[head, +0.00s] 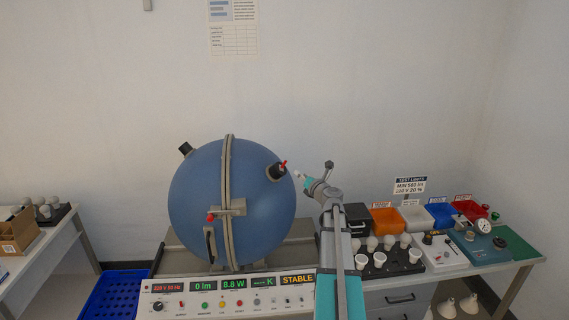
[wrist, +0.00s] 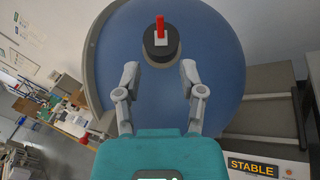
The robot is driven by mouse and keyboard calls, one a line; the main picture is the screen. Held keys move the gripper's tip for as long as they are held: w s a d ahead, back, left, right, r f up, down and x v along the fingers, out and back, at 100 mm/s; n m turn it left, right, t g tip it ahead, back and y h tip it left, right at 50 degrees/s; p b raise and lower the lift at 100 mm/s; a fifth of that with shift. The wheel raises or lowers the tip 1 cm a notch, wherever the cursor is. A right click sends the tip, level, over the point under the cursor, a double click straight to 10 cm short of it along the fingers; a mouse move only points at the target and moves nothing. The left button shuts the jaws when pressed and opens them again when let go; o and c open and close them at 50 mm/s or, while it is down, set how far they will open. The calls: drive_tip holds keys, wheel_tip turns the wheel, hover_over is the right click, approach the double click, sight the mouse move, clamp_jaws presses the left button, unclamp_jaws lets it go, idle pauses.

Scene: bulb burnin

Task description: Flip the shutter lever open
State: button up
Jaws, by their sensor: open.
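The shutter lever (wrist: 161,29) is a small red lever on a dark round port on the blue sphere. In the head view the red lever (head: 284,163) stands up from the dark port (head: 276,171) on the sphere's upper right side. My gripper (wrist: 164,80) is open and empty, its two fingers apart in front of the sphere, with the port and lever beyond the fingertips, between them in the picture. In the head view my gripper (head: 302,177) is just right of the port, apart from it. The blue sphere (head: 200,210) has a grey seam band and a latch with a red knob.
A control panel (head: 230,297) below the sphere reads 0 lm, 8.8 W and STABLE. To the right, a tray (head: 379,270) holds several bulbs, with coloured bins (head: 440,213) behind. A blue crate (head: 112,296) is at lower left.

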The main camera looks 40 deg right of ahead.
sight(286, 162)
drive_tip(key=w, duration=0.4)
drive_tip(key=w+d, duration=0.1)
drive_tip(key=w, duration=0.4)
drive_tip(key=w+d, duration=0.1)
drive_tip(key=w, duration=0.3)
drive_tip(key=shift+w+d, duration=0.15)
clamp_jaws()
idle(0.3)
